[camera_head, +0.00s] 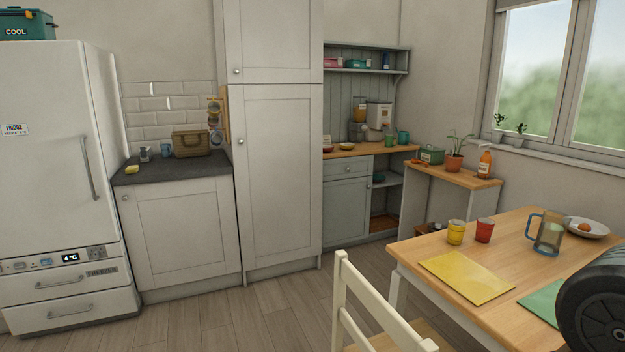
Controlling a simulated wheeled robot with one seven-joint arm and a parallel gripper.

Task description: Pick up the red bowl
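A small red dish, which looks like the red bowl (328,149), sits at the left end of the wooden counter (372,150) of the grey-green hutch at the back. It is small in the picture, and the tall white cabinet's edge is close to its left side. A shallow yellowish bowl (346,146) stands just right of it. My gripper is not in view.
A wooden table (508,243) with cups, a jug, a plate and mats fills the right. A cream chair (372,310) stands in front of it. The slate worktop (172,169) is at left, beside the fridge (60,180). Floor (270,310) is clear in the middle.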

